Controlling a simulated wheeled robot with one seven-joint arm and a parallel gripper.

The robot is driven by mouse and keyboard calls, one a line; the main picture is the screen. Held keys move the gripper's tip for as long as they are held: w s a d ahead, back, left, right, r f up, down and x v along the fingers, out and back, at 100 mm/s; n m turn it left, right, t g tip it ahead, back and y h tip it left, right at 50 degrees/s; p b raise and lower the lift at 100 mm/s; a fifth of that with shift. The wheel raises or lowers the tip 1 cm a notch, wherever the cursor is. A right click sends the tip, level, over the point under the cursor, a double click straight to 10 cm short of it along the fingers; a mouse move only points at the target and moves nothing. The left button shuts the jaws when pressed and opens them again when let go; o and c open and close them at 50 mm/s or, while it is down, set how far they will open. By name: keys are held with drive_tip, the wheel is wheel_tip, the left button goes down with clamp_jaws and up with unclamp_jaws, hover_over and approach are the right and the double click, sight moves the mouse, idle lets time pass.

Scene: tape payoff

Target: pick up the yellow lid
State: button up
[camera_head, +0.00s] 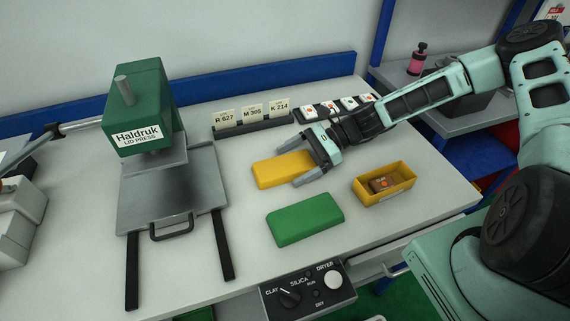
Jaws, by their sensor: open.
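The yellow lid (272,172) lies flat on the white table, left of the open yellow box. My gripper (297,164) is open at the right end of the lid, with its near finger along the lid's front side.
A green lid (305,220) lies just in front. The yellow box (401,194) holds a brown packet (381,184). The green lid press (138,105) stands left, card holders (262,125) behind, and a dryer control panel (308,290) at the front edge.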

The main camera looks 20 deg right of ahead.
drive_tip(key=c, duration=1.1)
drive_tip(key=shift+o, duration=0.2)
